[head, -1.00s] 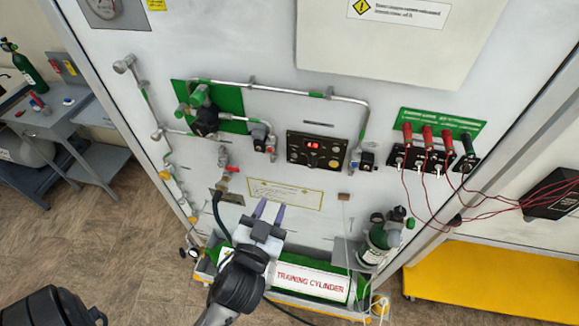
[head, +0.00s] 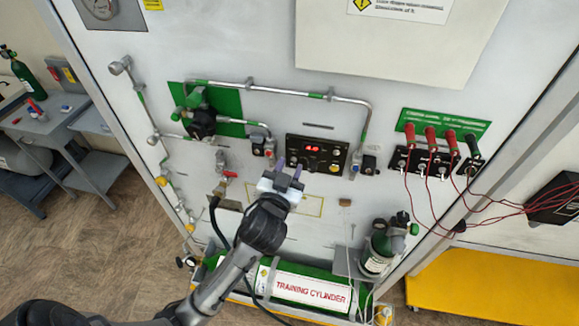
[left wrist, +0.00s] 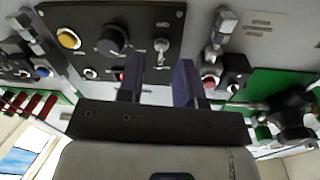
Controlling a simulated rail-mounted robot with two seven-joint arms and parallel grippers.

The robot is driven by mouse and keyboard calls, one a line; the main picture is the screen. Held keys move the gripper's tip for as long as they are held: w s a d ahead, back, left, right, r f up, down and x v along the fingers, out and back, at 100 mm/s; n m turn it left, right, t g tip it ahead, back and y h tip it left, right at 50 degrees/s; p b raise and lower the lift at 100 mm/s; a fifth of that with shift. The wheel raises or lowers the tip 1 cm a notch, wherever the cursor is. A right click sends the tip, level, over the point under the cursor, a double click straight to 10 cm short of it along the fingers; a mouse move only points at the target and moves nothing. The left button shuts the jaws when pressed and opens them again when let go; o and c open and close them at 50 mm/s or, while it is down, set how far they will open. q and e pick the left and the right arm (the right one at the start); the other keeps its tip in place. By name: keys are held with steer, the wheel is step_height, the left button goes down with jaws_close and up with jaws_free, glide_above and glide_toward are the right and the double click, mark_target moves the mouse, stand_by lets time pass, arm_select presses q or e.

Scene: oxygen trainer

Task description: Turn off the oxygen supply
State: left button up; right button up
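The black control panel (head: 317,155) with a lit red display is on the white wall board. In the left wrist view the panel (left wrist: 90,25) shows a yellow button, a black knob and a toggle switch. My left gripper (head: 289,167) is open and empty, with its fingertips in front of the panel's lower left corner. It also shows in the left wrist view (left wrist: 160,65), where a finger partly hides the red display. A green-and-black valve (head: 203,120) sits on a green plate to the upper left. The training cylinder (head: 310,290) lies below. My right gripper is out of view.
Metal pipes (head: 290,90) run above the panel. A red-handled valve (head: 229,175) with a dark hose is left of the gripper. Red plugs and leads (head: 431,138) are at the right. A small green cylinder (head: 380,250) stands lower right.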

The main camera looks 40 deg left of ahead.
arm_select(q)
steer(key=shift+w+a, duration=0.1)
steer(key=shift+w, duration=0.2)
jaws_close()
